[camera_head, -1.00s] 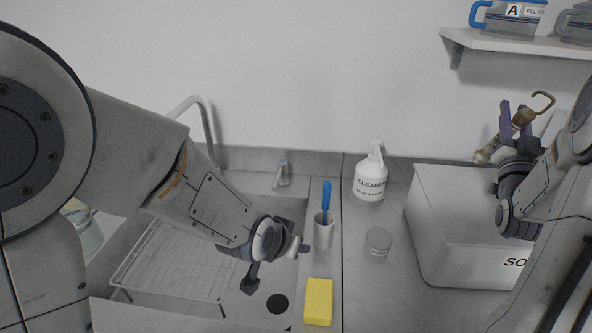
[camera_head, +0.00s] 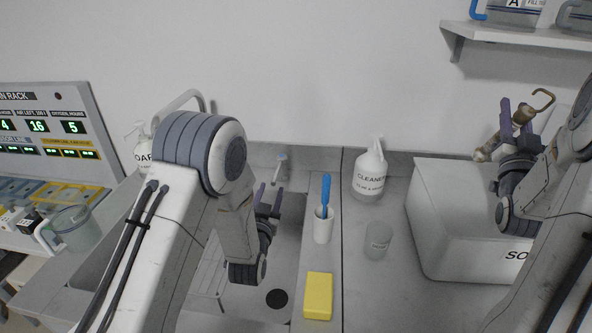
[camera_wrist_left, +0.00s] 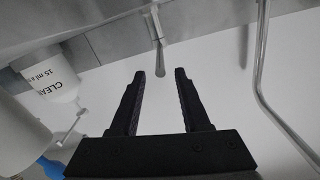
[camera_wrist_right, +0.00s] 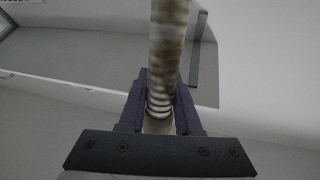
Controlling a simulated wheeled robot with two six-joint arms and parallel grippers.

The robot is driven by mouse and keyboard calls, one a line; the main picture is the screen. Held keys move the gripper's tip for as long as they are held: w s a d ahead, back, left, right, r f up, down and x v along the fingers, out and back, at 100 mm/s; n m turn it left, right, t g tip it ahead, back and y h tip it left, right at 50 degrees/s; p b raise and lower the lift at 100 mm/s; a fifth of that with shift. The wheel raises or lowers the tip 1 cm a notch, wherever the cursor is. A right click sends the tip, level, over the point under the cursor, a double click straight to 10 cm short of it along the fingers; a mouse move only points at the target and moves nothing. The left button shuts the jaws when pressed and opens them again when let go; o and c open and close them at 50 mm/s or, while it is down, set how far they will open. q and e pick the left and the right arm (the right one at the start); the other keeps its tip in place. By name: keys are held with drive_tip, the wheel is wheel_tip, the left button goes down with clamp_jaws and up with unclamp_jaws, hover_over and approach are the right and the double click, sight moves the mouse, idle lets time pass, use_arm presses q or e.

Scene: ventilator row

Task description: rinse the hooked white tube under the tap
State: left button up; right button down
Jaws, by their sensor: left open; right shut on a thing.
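My right gripper (camera_head: 514,142) is shut on a hooked tube (camera_head: 543,104), held up over the right-hand bin. The tube looks brown and stained, its hooked end pointing up; its ribbed length runs between the jaws in the right wrist view (camera_wrist_right: 168,45). My left gripper (camera_head: 269,201) is open and empty over the sink (camera_head: 290,225). The small tap lever (camera_head: 281,165) stands at the sink's back edge, just beyond its fingertips. In the left wrist view the lever (camera_wrist_left: 157,42) lies ahead between the jaws. The curved tap spout (camera_head: 190,96) is partly hidden behind my left arm.
A white bin (camera_head: 455,235) stands at the right. A cleaner bottle (camera_head: 370,174), a cup with a blue brush (camera_head: 323,228), a clear beaker (camera_head: 378,240) and a yellow sponge (camera_head: 318,296) stand right of the sink. A rack panel (camera_head: 45,135) is at the left.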

use_arm(q)
drive_tip(key=p, duration=0.2)
approach(281, 160)
drive_tip(key=x, duration=0.4)
drive_tip(key=shift+w+d, duration=0.15)
drive_tip(key=shift+w, duration=0.2)
use_arm(e)
wheel_tip(281, 160, up, 2)
use_arm(q)
drive_tip(key=shift+c, duration=0.4)
clamp_jaws()
drive_tip(key=shift+f, duration=0.1)
idle(0.4)
